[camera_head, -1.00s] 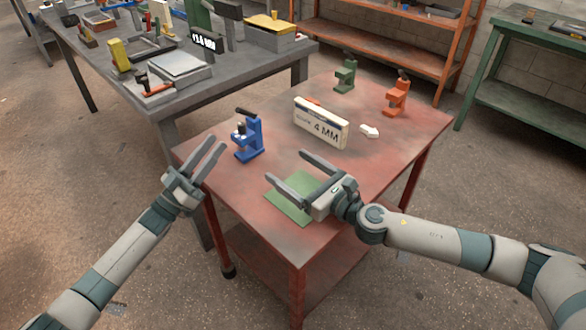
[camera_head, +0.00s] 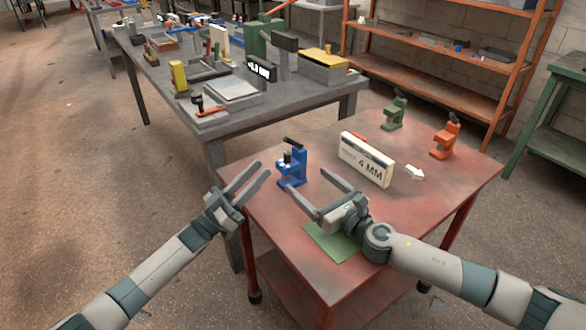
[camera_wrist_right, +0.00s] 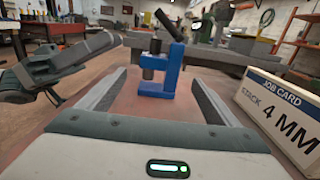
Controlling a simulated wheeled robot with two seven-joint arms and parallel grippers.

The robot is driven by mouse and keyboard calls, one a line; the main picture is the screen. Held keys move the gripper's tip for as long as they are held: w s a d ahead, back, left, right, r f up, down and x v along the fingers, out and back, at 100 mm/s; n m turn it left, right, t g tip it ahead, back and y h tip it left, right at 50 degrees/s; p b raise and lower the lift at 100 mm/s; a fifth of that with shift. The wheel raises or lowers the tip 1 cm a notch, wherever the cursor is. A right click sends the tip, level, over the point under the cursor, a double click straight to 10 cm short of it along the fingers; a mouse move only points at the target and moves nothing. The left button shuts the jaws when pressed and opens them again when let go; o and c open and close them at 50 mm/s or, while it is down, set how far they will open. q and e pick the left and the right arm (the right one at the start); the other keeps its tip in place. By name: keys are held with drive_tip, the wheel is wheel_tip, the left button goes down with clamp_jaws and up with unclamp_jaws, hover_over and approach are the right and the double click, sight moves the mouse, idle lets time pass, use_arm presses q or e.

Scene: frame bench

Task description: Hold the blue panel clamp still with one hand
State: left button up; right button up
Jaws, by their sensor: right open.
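The blue panel clamp (camera_head: 294,170) stands upright near the left edge of the red table (camera_head: 440,215). In the right wrist view the blue clamp (camera_wrist_right: 160,70) stands straight ahead, beyond the fingertips and seen between the fingers. My right gripper (camera_head: 328,190) is open and empty above the table, just to the right of and nearer than the clamp. My left gripper (camera_head: 253,178) has its fingers apart and empty, off the table's left edge, left of the clamp. Its fingers also show at the left of the right wrist view (camera_wrist_right: 75,55).
A white "4 MM" job card block (camera_head: 365,160) stands right of the clamp. A green clamp (camera_head: 394,114) and an orange clamp (camera_head: 445,140) stand further back, with a white arrow (camera_head: 414,171) nearby. A green mat (camera_head: 330,243) lies under my right gripper. A grey bench (camera_head: 215,122) stands behind.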

sight(297, 171)
drive_tip(key=x, duration=0.8)
drive_tip(key=shift+w+a, duration=0.25)
drive_tip(key=shift+w, duration=0.05)
drive_tip(key=c, duration=1.4)
